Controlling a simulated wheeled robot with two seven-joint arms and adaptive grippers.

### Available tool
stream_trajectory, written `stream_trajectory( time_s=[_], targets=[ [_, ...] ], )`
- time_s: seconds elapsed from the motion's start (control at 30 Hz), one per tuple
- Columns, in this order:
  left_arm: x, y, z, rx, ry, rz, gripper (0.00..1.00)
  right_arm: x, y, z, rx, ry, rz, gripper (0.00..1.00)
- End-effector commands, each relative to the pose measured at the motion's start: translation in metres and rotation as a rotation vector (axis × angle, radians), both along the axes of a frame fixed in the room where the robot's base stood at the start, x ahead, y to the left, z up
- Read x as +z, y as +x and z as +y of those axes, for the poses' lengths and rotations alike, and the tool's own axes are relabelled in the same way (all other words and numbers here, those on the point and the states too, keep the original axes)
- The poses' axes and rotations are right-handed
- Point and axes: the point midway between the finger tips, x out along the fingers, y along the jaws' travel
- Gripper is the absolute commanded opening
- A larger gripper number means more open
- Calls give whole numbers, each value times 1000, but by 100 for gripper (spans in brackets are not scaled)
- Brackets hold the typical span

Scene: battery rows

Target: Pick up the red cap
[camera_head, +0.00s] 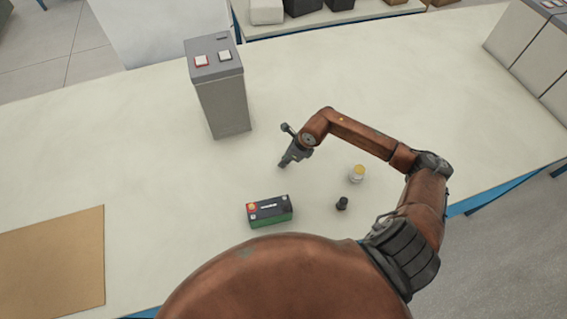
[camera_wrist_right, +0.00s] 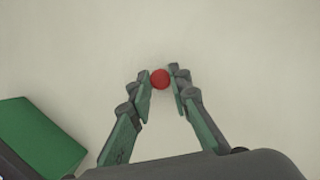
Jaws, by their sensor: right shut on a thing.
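The red cap (camera_wrist_right: 160,79) shows as a small round red thing in the right wrist view, between the fingertips of my right gripper (camera_wrist_right: 162,84). The gripper is shut on it. In the head view my right gripper (camera_head: 284,164) points down near the table, between the tall grey battery and the small green and black battery. I cannot make out the cap there, nor tell its height above the table. My left gripper is in neither view.
A green and black battery (camera_head: 270,211) lies near the gripper. A tall grey battery (camera_head: 223,105) stands behind. A brown mat (camera_head: 55,262) lies at left.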

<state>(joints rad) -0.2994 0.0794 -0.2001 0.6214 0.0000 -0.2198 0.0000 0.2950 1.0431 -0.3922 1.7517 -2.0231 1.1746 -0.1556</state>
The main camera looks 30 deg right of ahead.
Motion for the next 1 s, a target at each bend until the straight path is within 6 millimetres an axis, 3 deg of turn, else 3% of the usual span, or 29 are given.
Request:
stream_trajectory(
  time_s=[0.37,0.63,0.9,1.0],
  targets=[
    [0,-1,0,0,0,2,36,3,0,0,0,-1,-1,7],
    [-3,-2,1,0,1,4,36,34,0,-1,1,-3,-3,7],
    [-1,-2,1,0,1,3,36,94,-51,13,5,-6,-3,7],
    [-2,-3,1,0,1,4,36,102,-78,20,5,-5,2,7]
  ],
)
